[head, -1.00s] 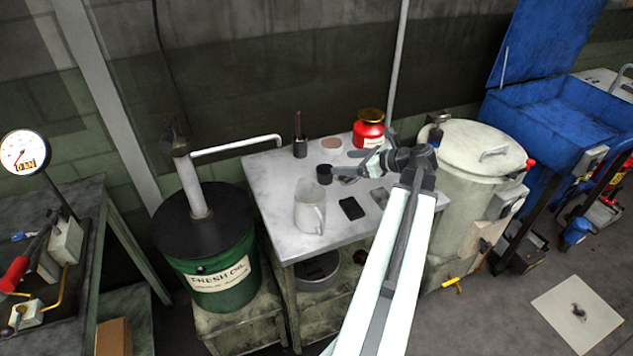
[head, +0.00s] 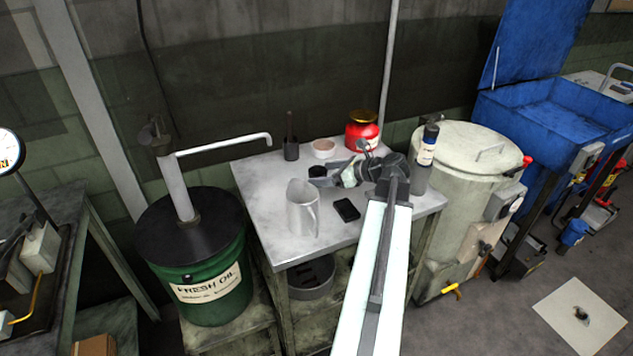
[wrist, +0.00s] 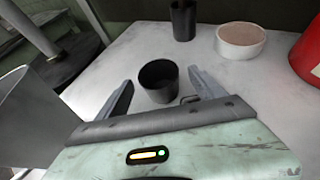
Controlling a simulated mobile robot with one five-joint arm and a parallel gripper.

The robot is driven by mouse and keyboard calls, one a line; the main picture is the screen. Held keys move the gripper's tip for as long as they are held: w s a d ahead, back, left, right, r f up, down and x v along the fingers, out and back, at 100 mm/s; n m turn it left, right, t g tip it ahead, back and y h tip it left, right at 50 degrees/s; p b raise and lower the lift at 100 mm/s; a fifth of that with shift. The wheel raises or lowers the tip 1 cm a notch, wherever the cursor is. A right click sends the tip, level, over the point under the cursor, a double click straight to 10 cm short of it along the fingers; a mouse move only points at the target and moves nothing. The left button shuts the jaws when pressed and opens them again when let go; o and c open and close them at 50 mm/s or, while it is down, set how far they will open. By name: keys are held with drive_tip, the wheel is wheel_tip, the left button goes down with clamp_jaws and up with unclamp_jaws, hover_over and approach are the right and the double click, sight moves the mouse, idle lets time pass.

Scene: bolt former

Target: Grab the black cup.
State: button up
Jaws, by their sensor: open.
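The black cup (wrist: 158,84) stands upright on the grey table, with its open top and dark inside showing in the wrist view. In the head view the cup (head: 316,171) is partly hidden by my gripper. My gripper (wrist: 161,79) is open, with one finger to the left of the cup and one to the right. The cup is at the mouth of the jaws, and I see small gaps on both sides. My gripper (head: 325,178) is low over the table in the head view.
A metal jug (head: 302,208) and a black phone-like slab (head: 346,210) are in front of the cup. Behind are a dark holder (head: 291,150), a pale round dish (head: 323,148) and a red can (head: 362,132). A bottle (head: 427,145) stands right of my gripper.

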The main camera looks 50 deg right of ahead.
sight(317, 171)
drive_tip(key=x, duration=0.2)
drive_tip(key=shift+w+a+f+b, duration=0.1)
drive_tip(key=shift+w+f+b, duration=0.2)
drive_tip(key=shift+b, duration=0.1)
drive_tip(key=shift+r, duration=0.2)
drive_tip(key=c, duration=1.4)
drive_tip(key=shift+c, duration=0.3)
drive_tip(key=shift+r, duration=0.1)
